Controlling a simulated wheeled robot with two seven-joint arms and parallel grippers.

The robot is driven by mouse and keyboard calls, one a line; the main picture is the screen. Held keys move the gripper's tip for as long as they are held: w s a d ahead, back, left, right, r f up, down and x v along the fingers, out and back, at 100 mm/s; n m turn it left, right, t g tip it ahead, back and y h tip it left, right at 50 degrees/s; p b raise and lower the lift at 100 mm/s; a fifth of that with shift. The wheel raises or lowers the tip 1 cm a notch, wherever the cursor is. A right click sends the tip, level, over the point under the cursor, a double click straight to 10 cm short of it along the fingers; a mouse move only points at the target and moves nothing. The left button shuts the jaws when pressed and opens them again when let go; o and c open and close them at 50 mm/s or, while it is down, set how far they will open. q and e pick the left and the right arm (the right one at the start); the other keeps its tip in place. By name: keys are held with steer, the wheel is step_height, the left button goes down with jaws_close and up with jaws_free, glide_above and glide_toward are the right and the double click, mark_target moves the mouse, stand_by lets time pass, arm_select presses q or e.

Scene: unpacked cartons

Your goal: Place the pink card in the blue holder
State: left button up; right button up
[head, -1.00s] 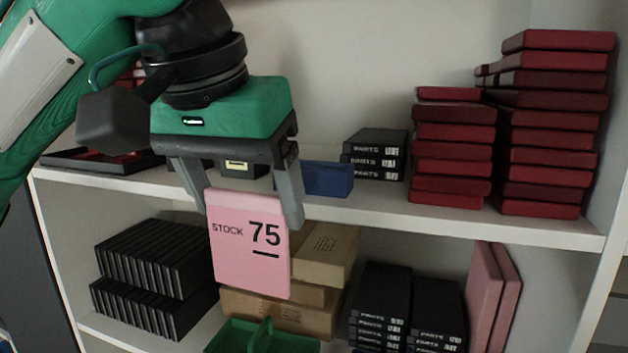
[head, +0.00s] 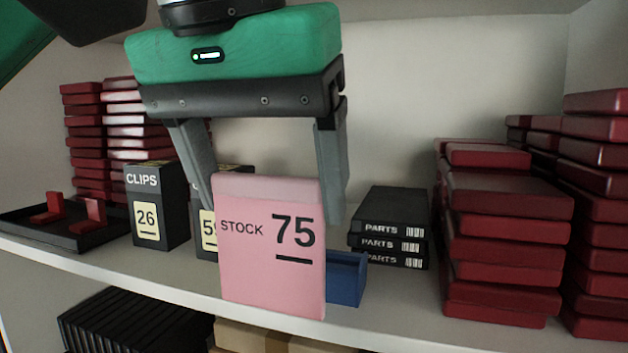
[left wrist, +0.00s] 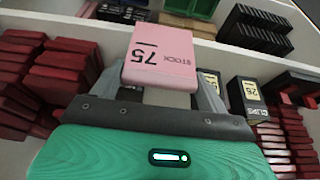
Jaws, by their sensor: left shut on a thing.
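The pink card (head: 270,268), printed STOCK 75, hangs upright between the fingers of my left gripper (head: 268,180). The gripper is shut on its upper edge. In the left wrist view the card (left wrist: 160,57) sits between the fingertips of the gripper (left wrist: 160,85). The blue holder (head: 347,280) stands on the shelf behind the card and to its right; the card hides its left part. The card is in front of the holder in the head view; I cannot tell whether they touch. My right gripper is not in view.
Black PARTS boxes (head: 390,228) stand right of the holder, then tall red stacks (head: 505,240). A black CLIPS box (head: 157,205) and another black box (head: 207,232) stand left. A black tray (head: 70,240) lies at far left. The white shelf edge (head: 180,292) runs below.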

arm_select(q)
steer(key=w+d+f+p, duration=0.1)
steer(key=w+f+p, duration=0.1)
steer(key=w, duration=0.3)
steer(key=w+d+f+p, duration=0.2)
steer(key=w+p, duration=0.2)
steer(key=w, duration=0.2)
steer(key=shift+d+p, duration=0.2)
steer(key=shift+p, duration=0.1)
steer(key=o, duration=0.9)
steer(key=shift+w, duration=0.1)
steer(key=shift+o, duration=0.4)
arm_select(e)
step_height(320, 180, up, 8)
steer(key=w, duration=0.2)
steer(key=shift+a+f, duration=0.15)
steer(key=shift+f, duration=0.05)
